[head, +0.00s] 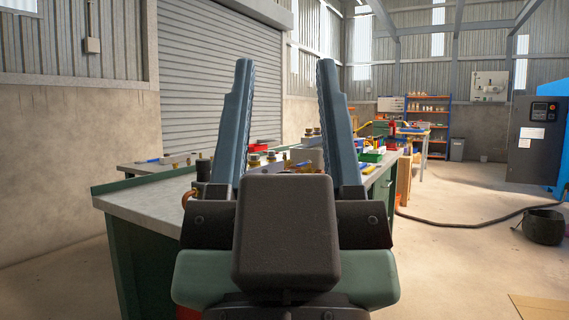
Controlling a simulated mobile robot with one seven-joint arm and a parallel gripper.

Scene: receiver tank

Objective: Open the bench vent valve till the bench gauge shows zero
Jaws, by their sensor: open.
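My gripper (285,68) stands upright in the middle of the head view, its two long blue-grey fingers wide apart with nothing between them. Behind it is a green workbench with a grey top (145,203). Small brass-coloured fittings (254,160) show on the bench between the fingers. A dark upright fitting (203,168) with a copper-coloured curved part (188,199) stands just left of the left finger. I cannot tell which fitting is the bench vent valve. No bench gauge face can be made out, and my gripper hides part of the bench.
A grey roller shutter (220,80) and wall stand behind the bench. Red and green bins (371,156) sit farther along it. The right floor is otherwise mostly clear.

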